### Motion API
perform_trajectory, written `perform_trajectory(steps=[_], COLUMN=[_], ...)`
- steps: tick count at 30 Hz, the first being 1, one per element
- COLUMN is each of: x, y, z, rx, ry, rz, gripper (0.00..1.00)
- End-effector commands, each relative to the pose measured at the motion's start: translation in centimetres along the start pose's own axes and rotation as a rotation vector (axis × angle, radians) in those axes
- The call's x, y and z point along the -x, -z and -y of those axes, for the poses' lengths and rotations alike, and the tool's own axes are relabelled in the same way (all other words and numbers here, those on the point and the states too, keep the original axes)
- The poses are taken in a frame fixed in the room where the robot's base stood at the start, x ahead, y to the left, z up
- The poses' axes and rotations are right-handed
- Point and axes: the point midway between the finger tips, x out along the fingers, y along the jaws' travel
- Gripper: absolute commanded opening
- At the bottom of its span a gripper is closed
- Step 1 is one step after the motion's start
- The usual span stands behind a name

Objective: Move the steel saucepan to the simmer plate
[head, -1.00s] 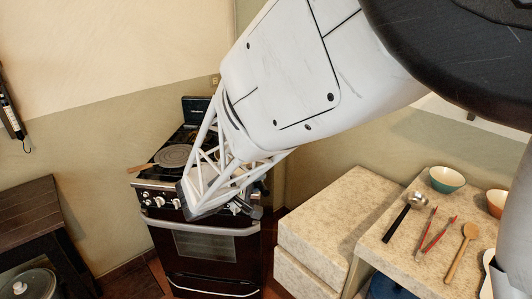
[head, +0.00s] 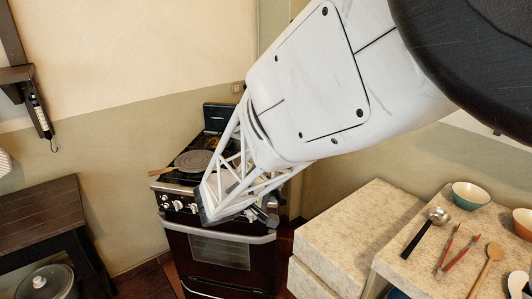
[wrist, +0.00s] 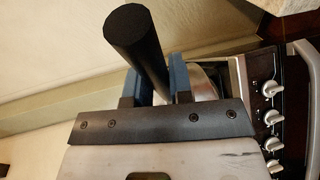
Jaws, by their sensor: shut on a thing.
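My gripper (wrist: 157,82) has its two blue fingers shut on the thick black handle of the steel saucepan (wrist: 206,76). Only a strip of the pan's shiny side shows past the fingers in the wrist view. My arm hides the saucepan in the head view, and I cannot tell whether it rests on the stove or hangs above it. A round grey plate with a wooden handle, which looks like the simmer plate (head: 192,161), lies on the left part of the stove top. My gripper end is in front of the stove, to the right of the plate.
The dark stove (head: 218,252) has knobs along its front, also in the wrist view. A stone-topped counter (head: 352,222) stands to the right, with a ladle (head: 424,231), red tongs (head: 459,250), a wooden spoon (head: 486,268) and bowls. A dark wooden table (head: 40,217) stands left.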

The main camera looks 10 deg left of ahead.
Motion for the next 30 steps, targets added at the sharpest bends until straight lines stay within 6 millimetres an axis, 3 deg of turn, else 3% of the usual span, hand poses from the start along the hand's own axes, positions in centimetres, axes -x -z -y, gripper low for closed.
perform_trajectory(steps=[11, 21, 30], x=[2.6, 7.3, 10.7], y=[4.7, 11.5, 15.5], z=[-0.2, 0.2, 0.7], rx=[-0.007, -0.009, -0.009], ry=[-0.005, -0.006, -0.004], rz=[-0.003, -0.005, -0.004], gripper=[0.00, 0.00, 0.00])
